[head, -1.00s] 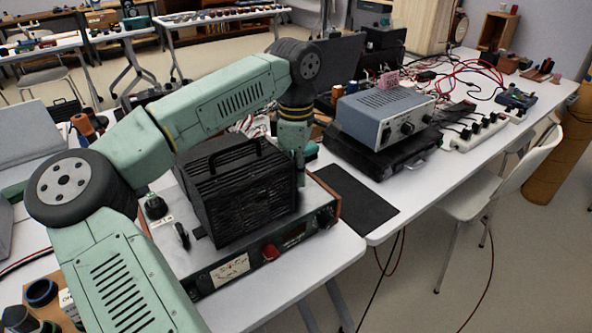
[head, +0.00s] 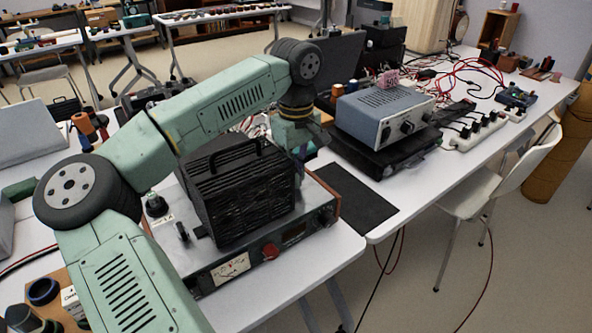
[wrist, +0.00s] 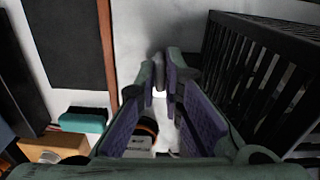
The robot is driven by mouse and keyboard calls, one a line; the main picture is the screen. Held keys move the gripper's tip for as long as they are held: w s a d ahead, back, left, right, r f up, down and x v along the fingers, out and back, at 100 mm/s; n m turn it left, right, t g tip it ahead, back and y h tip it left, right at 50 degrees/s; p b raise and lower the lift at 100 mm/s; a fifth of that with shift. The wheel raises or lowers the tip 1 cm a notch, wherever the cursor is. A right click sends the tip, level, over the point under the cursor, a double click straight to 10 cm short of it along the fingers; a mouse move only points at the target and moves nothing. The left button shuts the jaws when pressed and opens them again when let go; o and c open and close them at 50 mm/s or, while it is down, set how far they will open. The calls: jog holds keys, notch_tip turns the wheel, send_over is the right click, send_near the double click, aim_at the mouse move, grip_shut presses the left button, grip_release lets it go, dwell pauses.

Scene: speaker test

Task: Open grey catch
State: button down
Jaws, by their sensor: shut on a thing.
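The black slatted box (head: 243,190) with a top handle stands on a wide instrument case with a red knob and a meter. My gripper (head: 303,148) is at the box's far right side, partly hidden by my arm and the box. In the wrist view my gripper (wrist: 160,88) has its purple-padded fingers close together at the tips, around a small dark grey piece (wrist: 158,62), which seems to be the grey catch. The slatted box is close on the right there (wrist: 262,75). The catch itself cannot be made out in the head view.
A black mat (head: 350,198) lies right of the instrument case (head: 225,268). A blue-grey power unit (head: 385,115) sits on a black case behind it. In the wrist view a teal item (wrist: 84,120) and a tan block (wrist: 52,148) lie at lower left.

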dwell(0.4)
jog(key=c, duration=1.7)
grip_release()
notch_tip(320, 180, up, 12)
jog(key=shift+r, duration=0.1)
